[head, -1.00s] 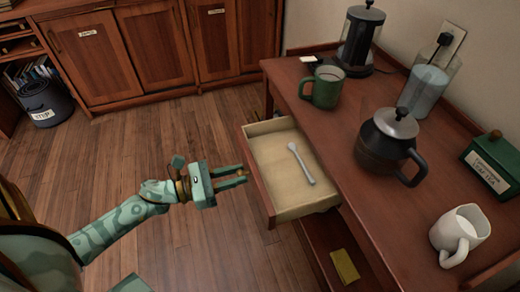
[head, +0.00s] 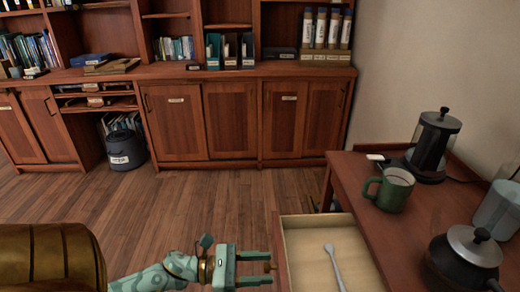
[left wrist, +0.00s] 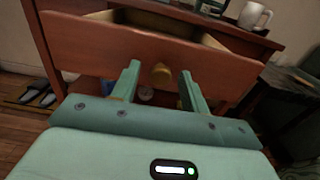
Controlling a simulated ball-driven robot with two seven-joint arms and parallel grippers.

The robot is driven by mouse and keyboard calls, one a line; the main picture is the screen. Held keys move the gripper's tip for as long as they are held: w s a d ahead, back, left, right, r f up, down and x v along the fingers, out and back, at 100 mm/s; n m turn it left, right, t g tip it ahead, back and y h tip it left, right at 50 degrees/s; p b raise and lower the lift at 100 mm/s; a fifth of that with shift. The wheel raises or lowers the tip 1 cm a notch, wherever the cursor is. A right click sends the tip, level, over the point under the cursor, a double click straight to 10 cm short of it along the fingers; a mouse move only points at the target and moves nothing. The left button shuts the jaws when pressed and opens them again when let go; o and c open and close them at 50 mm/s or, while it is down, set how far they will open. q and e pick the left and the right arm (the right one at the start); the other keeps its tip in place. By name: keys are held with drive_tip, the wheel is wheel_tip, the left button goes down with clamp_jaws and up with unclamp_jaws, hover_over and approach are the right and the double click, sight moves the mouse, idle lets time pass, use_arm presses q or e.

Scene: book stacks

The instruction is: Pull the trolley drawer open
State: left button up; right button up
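The trolley (head: 416,210) stands at the right in the head view. Its drawer (head: 305,222) is pulled out toward the left, and a pale spoon-like utensil (head: 334,266) lies inside. In the left wrist view the drawer front (left wrist: 100,45) carries a round brass knob (left wrist: 161,74). My left gripper (left wrist: 158,85) is open, its two fingers apart on either side of the knob, with gaps showing between. In the head view my left gripper (head: 268,268) is just left of the drawer front. My right gripper is in neither view.
On the trolley top stand a green mug (head: 392,190), a black French press (head: 434,145), a dark kettle (head: 465,258) and a clear container (head: 498,210). A dark bin (head: 124,150) stands by the cabinets (head: 235,118). The wooden floor (head: 190,205) left of the trolley is clear.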

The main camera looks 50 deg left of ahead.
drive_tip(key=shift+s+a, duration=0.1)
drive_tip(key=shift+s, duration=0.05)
use_arm(q)
drive_tip(key=p+v, duration=0.2)
drive_tip(key=v, duration=1.4)
drive_tip(key=shift+a, duration=0.15)
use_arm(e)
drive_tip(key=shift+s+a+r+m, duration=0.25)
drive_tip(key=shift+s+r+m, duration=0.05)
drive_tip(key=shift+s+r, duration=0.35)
use_arm(q)
drive_tip(key=shift+s, duration=0.1)
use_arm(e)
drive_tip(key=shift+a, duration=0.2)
